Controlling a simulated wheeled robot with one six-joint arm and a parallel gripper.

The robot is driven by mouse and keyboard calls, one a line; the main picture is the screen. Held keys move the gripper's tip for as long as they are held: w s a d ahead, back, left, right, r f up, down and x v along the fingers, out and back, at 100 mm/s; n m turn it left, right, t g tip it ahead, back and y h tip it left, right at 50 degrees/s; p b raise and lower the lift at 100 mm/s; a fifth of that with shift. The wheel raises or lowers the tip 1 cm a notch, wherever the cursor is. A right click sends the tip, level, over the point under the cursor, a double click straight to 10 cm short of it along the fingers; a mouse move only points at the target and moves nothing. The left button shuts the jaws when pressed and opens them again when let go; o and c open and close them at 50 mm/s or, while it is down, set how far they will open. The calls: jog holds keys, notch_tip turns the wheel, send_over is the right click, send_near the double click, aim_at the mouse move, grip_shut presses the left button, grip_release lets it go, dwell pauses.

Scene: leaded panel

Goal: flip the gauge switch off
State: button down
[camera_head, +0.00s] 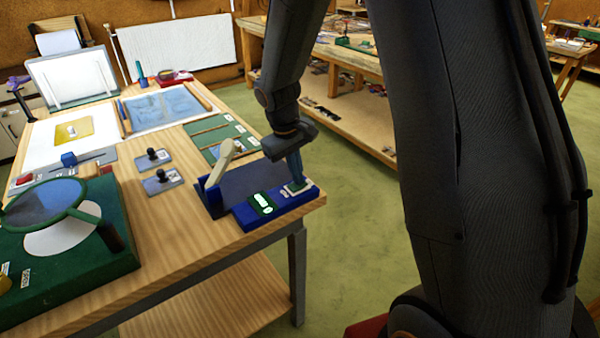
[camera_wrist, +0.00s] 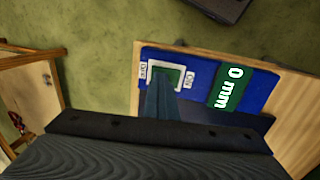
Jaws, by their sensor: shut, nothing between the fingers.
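The blue gauge (camera_head: 255,214) sits at the table's near right corner, with a raised blue body and a beige lever (camera_head: 219,165) behind it. Its green display (camera_head: 262,203) reads "0 mm" in the wrist view (camera_wrist: 230,88). The gauge switch (camera_wrist: 168,70) is a green patch in a white frame, with a small label on each side too blurred to read surely. My gripper (camera_head: 297,182) is shut and empty, pointing down with its tips at the switch; it also shows in the wrist view (camera_wrist: 158,92). The fingers hide part of the switch, and I cannot tell its position or whether they touch it.
Two black knobs on grey plates (camera_head: 162,181) stand left of the gauge. A magnifier (camera_head: 45,203) over a green board (camera_head: 75,275) fills the near left. The wooden table's (camera_head: 190,235) right edge lies close by the gauge, with open floor beyond.

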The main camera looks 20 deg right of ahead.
aim_at(291, 190)
jog(key=shift+s+a+f, duration=0.25)
jog(key=shift+s+a, duration=0.05)
jog(key=shift+a, duration=0.2)
jog(key=shift+r+p, duration=0.5)
jog(key=shift+r, duration=0.1)
notch_tip(291, 190, up, 13)
jog(key=a+b, duration=0.1)
jog(key=a, duration=0.1)
jog(key=shift+s+a, duration=0.25)
jog(key=shift+s, duration=0.05)
jog(key=shift+w+d+f+b, duration=0.1)
jog(key=shift+d+f+b, duration=0.1)
jog(key=shift+b, duration=0.75)
jog(key=b, duration=0.2)
jog(key=d+b, duration=0.1)
jog(key=b, duration=0.1)
jog(key=shift+s+r, duration=0.2)
jog(key=shift+r, duration=0.1)
